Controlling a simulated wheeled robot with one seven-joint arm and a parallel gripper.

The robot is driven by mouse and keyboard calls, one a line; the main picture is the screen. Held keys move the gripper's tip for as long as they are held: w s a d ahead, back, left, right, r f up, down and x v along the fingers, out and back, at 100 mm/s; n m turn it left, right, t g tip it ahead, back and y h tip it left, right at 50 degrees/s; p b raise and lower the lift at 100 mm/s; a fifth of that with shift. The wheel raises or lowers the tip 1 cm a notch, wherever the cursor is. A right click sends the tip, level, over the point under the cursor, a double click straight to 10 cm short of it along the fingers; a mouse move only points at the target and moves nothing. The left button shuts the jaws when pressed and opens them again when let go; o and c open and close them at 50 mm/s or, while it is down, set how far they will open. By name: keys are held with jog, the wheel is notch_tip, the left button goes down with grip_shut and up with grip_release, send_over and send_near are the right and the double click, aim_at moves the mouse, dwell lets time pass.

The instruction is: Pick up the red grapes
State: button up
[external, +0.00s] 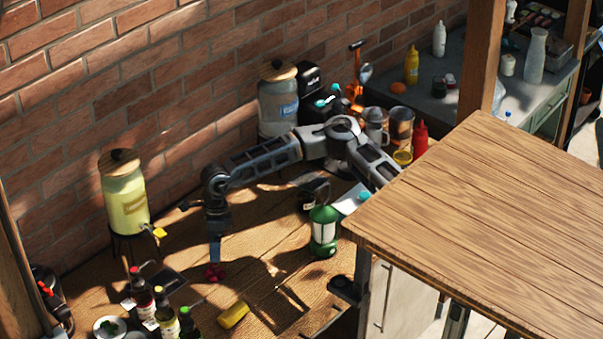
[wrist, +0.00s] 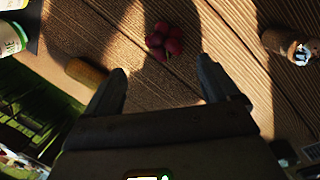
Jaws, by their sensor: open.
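The red grapes (external: 214,271) are a small dark-red cluster on the wooden table (external: 180,235). In the wrist view the grapes (wrist: 164,40) lie at the top middle, in shadow, beyond the fingertips and roughly between their lines. My gripper (wrist: 160,75) is open and empty, with its two dark fingers apart. In the external view my gripper (external: 215,258) points down just above the grapes. Its fingers are too small there to tell whether they touch the grapes.
A yellow cylindrical item (external: 233,315) lies near the front. Several sauce bottles (external: 165,312) stand at the front left. A green lantern (external: 323,232) stands to the right, and a yellow drink dispenser (external: 124,195) is at the back left. Bare table surrounds the grapes.

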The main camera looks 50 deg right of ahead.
aim_at(213, 266)
jog(key=shift+w+d+f, duration=0.15)
jog(key=shift+w+f, duration=0.05)
jog(key=shift+f, duration=0.15)
jog(key=f, duration=0.2)
jog(key=a+f+p, duration=0.1)
jog(key=f, duration=0.4)
jog(key=shift+a, duration=0.15)
jog(key=shift+c, duration=0.2)
jog(key=c, duration=1.1)
jog(key=shift+r, duration=0.1)
